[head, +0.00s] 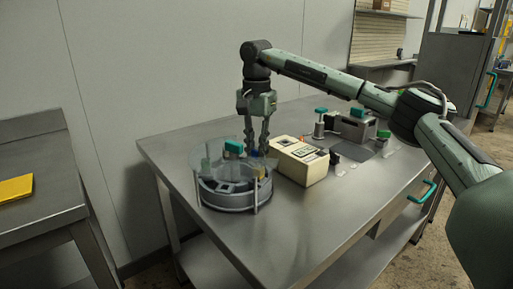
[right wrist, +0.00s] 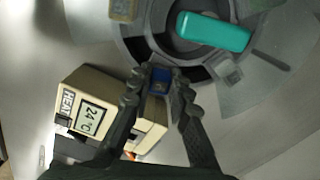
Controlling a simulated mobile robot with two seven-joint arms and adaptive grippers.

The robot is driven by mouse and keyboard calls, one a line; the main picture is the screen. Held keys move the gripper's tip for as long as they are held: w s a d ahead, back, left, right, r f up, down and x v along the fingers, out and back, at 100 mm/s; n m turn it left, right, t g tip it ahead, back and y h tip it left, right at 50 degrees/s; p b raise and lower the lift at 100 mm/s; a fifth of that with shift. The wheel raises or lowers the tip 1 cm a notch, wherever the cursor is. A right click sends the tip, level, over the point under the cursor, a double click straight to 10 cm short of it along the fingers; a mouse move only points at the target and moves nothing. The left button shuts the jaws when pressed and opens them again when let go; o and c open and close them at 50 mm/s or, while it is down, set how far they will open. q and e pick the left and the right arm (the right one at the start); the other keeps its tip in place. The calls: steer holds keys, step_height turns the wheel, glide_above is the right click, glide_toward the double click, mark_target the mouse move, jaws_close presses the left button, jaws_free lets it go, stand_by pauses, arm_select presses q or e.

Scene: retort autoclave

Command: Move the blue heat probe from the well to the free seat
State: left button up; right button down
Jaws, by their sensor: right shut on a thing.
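My right gripper (head: 258,150) reaches down at the right rim of the round metal retort (head: 228,198). In the right wrist view its fingers (right wrist: 161,80) are shut on the blue heat probe (right wrist: 159,87), which shows as a small blue block between the fingertips. In the head view the blue probe (head: 253,154) is a small patch, mostly hidden by the fingers. The cream heater box (head: 300,160) stands right of the retort; its display (right wrist: 91,119) reads 24 °C in the right wrist view. I cannot tell whether the probe touches a seat. My left gripper is not in view.
A teal handle (right wrist: 213,31) lies over the retort's middle, and a clear plate stands above its rim. A grey machine (head: 355,128) and teal-topped parts stand behind the heater box. The front of the steel table (head: 290,235) is clear. A yellow item (head: 15,189) lies on the left bench.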

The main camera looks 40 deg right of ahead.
steer(key=shift+f, duration=0.15)
stand_by(0.5)
steer(key=c, duration=1.3)
jaws_free()
steer(key=shift+c, duration=0.2)
steer(key=shift+o, duration=0.6)
steer(key=shift+o, duration=1.3)
steer(key=shift+r, duration=3.5)
